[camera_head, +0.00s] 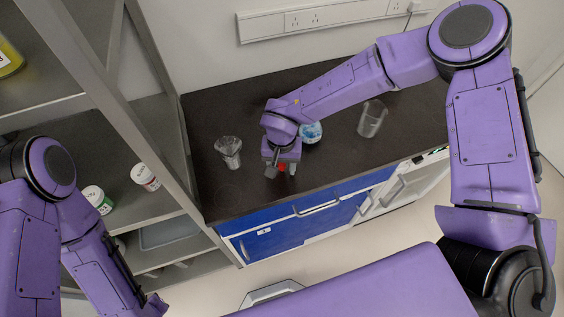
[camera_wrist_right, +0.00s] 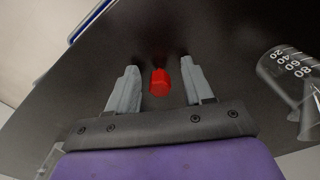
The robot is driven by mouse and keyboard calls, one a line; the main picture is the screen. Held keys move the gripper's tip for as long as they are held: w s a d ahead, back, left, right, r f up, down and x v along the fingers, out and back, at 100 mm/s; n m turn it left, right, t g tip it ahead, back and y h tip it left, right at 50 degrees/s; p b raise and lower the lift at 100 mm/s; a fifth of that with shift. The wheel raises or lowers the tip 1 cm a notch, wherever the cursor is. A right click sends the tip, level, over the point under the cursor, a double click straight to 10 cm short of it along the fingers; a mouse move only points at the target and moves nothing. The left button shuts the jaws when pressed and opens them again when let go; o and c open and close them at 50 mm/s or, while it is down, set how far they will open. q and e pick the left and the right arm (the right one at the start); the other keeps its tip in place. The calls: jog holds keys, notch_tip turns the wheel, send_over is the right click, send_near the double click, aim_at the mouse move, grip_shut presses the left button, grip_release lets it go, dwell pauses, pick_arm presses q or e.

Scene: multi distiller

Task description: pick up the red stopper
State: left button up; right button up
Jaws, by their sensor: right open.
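The red stopper (camera_head: 281,168) shows as a small red spot on the dark bench top, partly hidden by my right gripper (camera_head: 281,171). In the right wrist view the stopper (camera_wrist_right: 159,82) lies between the two grey fingers of the right gripper (camera_wrist_right: 156,80), with a gap to each finger. The right gripper is open and points down at the bench. My left arm shows at the lower left of the head view, but its fingers are not in view.
A clear glass vessel (camera_head: 229,150) stands left of the right gripper. A graduated beaker (camera_head: 372,118) stands to the right, and a blue-and-white item (camera_head: 311,132) sits just behind the gripper. A metal shelf (camera_head: 165,216) with labelled jars (camera_head: 146,177) is at the left.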

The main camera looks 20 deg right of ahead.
grip_shut()
dwell(0.3)
